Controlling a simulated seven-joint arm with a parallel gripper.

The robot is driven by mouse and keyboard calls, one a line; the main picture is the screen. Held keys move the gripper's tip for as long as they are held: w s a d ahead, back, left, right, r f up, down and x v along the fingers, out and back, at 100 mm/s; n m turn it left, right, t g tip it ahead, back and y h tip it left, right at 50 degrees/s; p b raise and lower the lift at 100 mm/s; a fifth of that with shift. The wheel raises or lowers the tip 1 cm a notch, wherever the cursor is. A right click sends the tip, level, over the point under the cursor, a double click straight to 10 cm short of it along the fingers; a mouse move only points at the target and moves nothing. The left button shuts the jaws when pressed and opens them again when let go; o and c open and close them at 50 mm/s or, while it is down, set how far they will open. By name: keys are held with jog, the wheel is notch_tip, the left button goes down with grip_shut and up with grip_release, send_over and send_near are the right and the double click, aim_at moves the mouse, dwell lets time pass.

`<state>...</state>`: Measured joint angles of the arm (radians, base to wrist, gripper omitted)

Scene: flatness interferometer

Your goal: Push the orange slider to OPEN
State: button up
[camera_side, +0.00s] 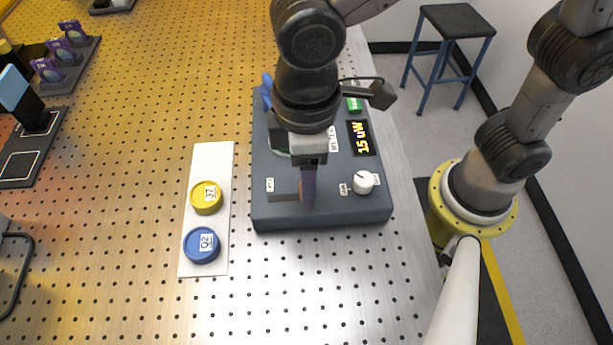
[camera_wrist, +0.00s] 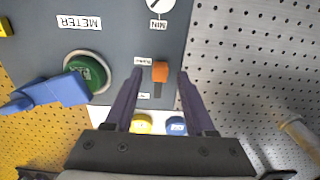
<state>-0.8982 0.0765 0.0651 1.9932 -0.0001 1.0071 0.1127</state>
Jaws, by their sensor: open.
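The orange slider (camera_wrist: 160,71) shows in the wrist view on the dark instrument box. It sits at the upper end of a short dark slot (camera_wrist: 158,90), which runs down from it. One small label is beside the upper end and another near the lower end; I cannot read either. My gripper (camera_wrist: 160,75) is open, with one finger on each side of the slider and a gap to both. In the side view my gripper (camera_side: 308,192) points down over the box (camera_side: 330,213) and hides the slider; part of the slot (camera_side: 283,198) shows to its left.
A white knob (camera_side: 364,182) is right of my gripper, below a display (camera_side: 361,138) reading 15 uW. A blue part (camera_wrist: 50,92) and a round green part (camera_wrist: 88,72) are nearby. A yellow disc (camera_side: 206,197) and blue disc (camera_side: 202,245) lie on a white strip (camera_side: 215,160).

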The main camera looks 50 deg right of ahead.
jog(key=shift+f, duration=0.7)
grip_shut()
jog(key=shift+r, duration=0.1)
dwell(0.9)
